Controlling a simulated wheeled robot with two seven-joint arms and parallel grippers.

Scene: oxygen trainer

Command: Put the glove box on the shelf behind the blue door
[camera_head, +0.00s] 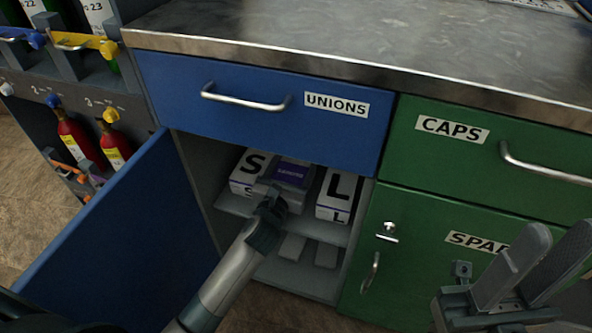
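The blue door (110,235) stands open to the left of the cabinet. On the shelf (236,206) behind it, a white box marked S (249,170) is on the left and a white box marked L (336,194) on the right. A box with a purple, lettered top (292,172) sits between them. My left gripper (275,194) reaches into the cabinet at the front of this purple-topped box; its fingers are too small and overlapped to tell their grip. My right gripper (536,272) is open and empty at the lower right, before the green cabinet.
The blue UNIONS drawer (260,108) is closed just above the opening. Green CAPS drawer (480,150) and green door (425,255) are closed on the right. The metal worktop (360,40) overhangs them. Gas bottles (75,138) stand in a rack at left.

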